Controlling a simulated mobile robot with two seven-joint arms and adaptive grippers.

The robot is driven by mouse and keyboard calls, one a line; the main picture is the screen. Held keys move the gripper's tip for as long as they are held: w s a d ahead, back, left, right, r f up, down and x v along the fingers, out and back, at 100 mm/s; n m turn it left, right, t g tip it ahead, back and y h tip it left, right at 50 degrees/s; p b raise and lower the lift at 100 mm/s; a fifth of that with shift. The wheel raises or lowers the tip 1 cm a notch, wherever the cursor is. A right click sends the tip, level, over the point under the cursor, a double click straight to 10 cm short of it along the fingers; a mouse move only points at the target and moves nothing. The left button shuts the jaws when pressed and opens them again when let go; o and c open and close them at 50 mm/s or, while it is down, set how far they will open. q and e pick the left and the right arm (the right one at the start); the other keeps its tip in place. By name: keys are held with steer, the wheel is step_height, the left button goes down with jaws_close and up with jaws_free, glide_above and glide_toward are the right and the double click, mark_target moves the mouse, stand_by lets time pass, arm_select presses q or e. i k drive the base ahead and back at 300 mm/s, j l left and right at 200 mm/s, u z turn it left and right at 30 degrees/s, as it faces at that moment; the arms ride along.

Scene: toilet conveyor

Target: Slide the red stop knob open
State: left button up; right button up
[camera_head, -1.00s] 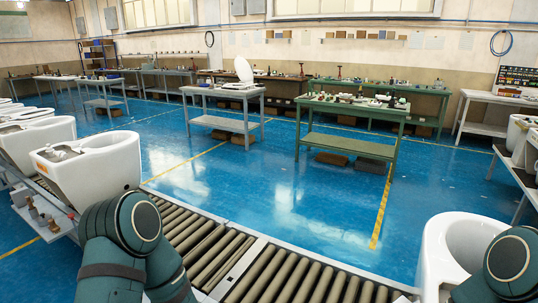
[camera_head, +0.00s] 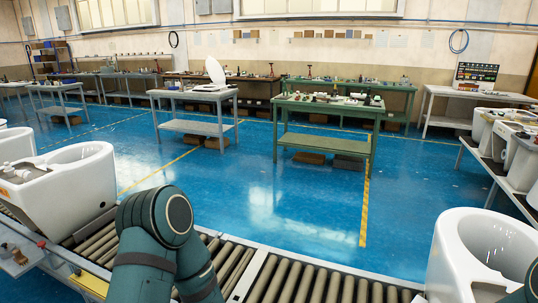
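A tiny red spot (camera_head: 41,243) shows on the conveyor's left side, beside the white toilet bowl (camera_head: 88,190); it may be the red stop knob, but it is too small to tell its shape or position. The roller conveyor (camera_head: 268,257) runs across the front. My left arm's dark green links rise in front of the rollers and hide part of them. Its gripper is out of the picture. Only a small dark piece of my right arm shows at the lower right edge, and its gripper is out of the picture too.
Another white toilet bowl (camera_head: 485,255) stands at the right end of the conveyor. A green table (camera_head: 325,145) and a grey table (camera_head: 195,128) stand beyond on open blue floor. A grey shelf (camera_head: 500,178) with toilet parts stands at the right.

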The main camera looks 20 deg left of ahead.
mark_target(81, 234)
steer(key=j, duration=1.3)
steer(key=i+j, duration=0.15)
steer(key=j, duration=2.4)
steer(key=i+j, duration=0.15)
steer(key=j, duration=1.15)
